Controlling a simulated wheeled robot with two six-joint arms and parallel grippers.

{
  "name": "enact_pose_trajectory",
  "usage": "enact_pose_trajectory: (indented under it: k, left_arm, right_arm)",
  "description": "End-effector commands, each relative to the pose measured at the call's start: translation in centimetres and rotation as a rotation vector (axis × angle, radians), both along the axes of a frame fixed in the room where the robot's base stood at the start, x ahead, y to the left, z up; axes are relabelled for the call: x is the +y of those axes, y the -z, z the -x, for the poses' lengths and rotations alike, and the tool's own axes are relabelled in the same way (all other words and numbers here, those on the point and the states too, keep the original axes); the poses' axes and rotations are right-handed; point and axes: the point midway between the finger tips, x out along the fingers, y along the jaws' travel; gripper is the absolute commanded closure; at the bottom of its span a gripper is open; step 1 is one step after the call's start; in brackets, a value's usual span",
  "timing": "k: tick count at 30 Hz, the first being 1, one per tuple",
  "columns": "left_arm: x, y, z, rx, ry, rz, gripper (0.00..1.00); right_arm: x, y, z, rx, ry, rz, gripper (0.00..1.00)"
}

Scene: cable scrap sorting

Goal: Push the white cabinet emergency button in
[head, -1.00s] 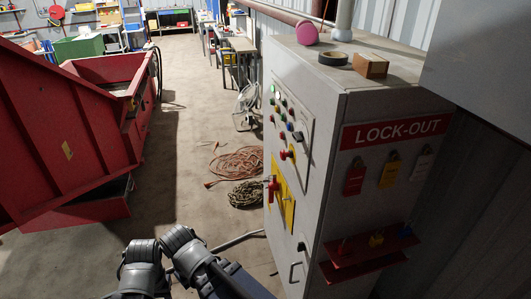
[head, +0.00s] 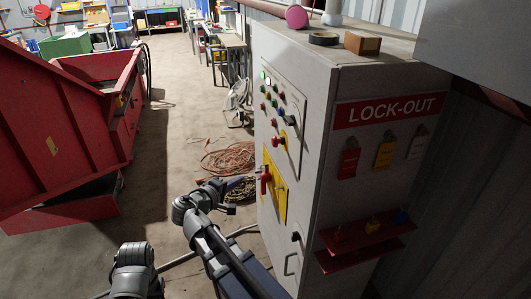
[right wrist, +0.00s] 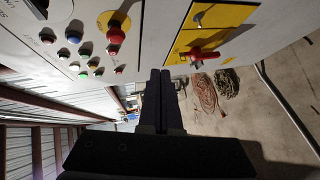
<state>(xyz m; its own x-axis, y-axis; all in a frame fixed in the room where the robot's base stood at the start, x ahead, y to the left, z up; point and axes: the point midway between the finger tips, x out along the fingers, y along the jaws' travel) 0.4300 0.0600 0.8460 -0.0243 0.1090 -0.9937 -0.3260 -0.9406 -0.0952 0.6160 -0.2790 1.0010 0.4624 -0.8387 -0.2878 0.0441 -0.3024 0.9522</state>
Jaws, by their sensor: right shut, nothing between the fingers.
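The white cabinet (head: 345,85) stands at the right of the head view, its control panel facing left. Its emergency button (head: 275,142) is a red mushroom head on a yellow plate, low on the panel. In the right wrist view the button (right wrist: 116,36) stands out from its plate, upper left of my fingers. My right gripper (head: 226,200) is in front of the cabinet, to the left of and below the button, apart from it. In the right wrist view its fingers (right wrist: 160,73) are together and empty. My left arm shows at the bottom; its gripper does not.
A red switch handle (head: 265,177) sticks out from a yellow plate (head: 279,191) below the button. Several small coloured buttons and lamps sit above it. Coiled cables (head: 230,158) lie on the floor beyond. A red skip (head: 75,120) stands left, with clear floor between.

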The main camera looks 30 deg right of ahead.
Motion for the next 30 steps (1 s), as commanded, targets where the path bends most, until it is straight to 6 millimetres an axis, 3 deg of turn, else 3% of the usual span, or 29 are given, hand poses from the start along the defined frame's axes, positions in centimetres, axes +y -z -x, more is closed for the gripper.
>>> enact_pose_trajectory:
  k: [3, 9, 23, 30]
  left_arm:
    - [0.0, 1.0, 0.0, 0.0, 0.0, 0.0, 0.5]
    - [0.0, 1.3, 0.0, 0.0, 0.0, 0.0, 0.5]
    - [0.0, 1.3, 0.0, 0.0, 0.0, 0.0, 0.5]
    - [0.0, 1.4, 0.0, 0.0, 0.0, 0.0, 0.5]
  right_arm:
    - [-1.5, -2.3, -1.8, -0.036, -0.026, 0.157, 1.0]
    - [-2.2, -4.6, -2.9, -0.056, -0.051, 0.282, 1.0]
    - [-2.7, -4.8, -3.3, -0.057, -0.051, 0.292, 1.0]
    - [-6.1, -4.7, -5.4, -0.057, -0.048, 0.292, 1.0]
